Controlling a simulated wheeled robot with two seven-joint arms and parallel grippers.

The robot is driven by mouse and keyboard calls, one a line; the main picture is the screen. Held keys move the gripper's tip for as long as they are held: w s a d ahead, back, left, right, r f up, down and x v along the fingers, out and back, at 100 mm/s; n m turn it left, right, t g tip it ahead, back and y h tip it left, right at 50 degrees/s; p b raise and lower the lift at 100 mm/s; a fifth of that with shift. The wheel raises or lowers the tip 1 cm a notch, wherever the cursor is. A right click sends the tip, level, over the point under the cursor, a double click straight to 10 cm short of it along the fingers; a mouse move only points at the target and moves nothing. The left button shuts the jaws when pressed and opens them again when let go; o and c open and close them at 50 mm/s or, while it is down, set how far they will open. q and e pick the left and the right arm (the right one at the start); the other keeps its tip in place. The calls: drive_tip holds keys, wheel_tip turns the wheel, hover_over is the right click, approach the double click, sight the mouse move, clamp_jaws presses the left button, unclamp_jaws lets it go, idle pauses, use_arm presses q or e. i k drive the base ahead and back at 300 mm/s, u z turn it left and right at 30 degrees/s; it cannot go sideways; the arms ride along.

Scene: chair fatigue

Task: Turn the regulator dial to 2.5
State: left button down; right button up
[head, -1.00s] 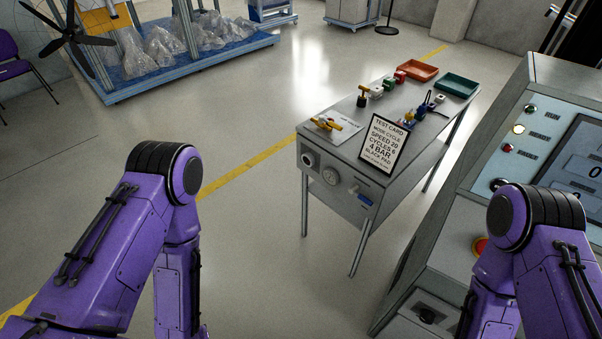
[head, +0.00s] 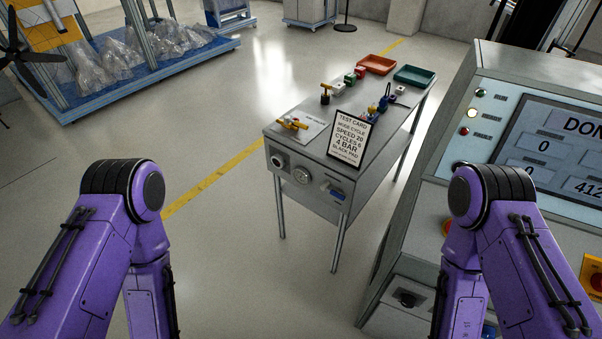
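A grey workbench (head: 313,194) stands in the middle of the head view. Its front panel carries a dark round knob (head: 278,161) at the left and a pale round gauge or dial (head: 303,175) beside it. I cannot tell which is the regulator dial, and any markings are too small to read. Another dark knob (head: 407,299) sits low on the grey machine at the right. Both my purple arms show only down to the forearms. Neither gripper is in view, and nothing of mine touches the bench panel.
A test card (head: 352,137) stands on the bench top, reading "4 BAR" among other lines. Orange (head: 376,64) and green (head: 414,76) trays sit at the far end. The machine screen (head: 562,143) shows "DON", cut off. Floor left of the bench is clear.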

sight(277, 161)
drive_tip(key=u, duration=1.2)
drive_tip(key=i, duration=0.7)
drive_tip(key=z, duration=2.25)
